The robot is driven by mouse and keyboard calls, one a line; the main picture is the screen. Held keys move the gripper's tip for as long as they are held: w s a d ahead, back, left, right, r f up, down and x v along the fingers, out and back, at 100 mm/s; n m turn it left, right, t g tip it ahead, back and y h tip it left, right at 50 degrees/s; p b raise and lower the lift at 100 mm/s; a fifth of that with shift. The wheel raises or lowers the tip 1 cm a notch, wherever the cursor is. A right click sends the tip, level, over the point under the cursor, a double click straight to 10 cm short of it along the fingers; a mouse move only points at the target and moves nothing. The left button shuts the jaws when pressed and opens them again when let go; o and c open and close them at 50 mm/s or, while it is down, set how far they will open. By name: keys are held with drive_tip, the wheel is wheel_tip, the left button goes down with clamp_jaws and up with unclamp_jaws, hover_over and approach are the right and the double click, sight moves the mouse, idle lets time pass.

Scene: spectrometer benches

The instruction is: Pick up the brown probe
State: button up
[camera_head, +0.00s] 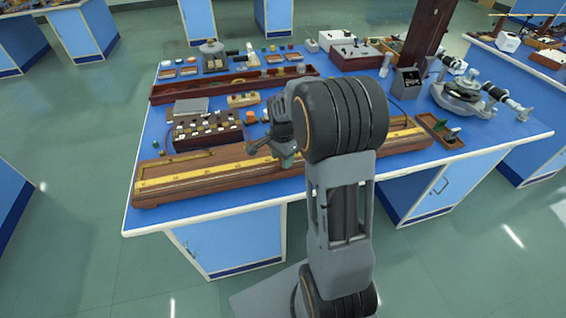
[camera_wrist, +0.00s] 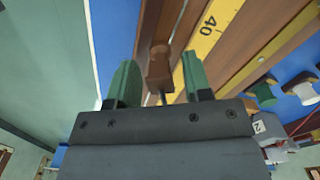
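The brown probe (camera_wrist: 158,66) shows in the wrist view as a small brown handle with a thin dark tip, between the two green fingers of my gripper (camera_wrist: 160,75). The fingers are apart, with a visible gap on each side of the probe. Whether the probe lies fully at finger depth I cannot tell. In the head view my gripper (camera_head: 284,158) is low over the long wooden board with a yellow scale (camera_head: 190,181); my arm hides much of this area, and I cannot make out the probe there.
The wooden board's yellow scale, marked 40, runs beside the probe in the wrist view (camera_wrist: 210,28). Behind it on the blue table (camera_head: 220,206) stand a box of pegs (camera_head: 207,131) and a long wooden tray (camera_head: 225,85). A small wooden box (camera_head: 440,131) is at right.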

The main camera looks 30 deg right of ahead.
clamp_jaws()
drive_tip(key=shift+r, duration=0.15)
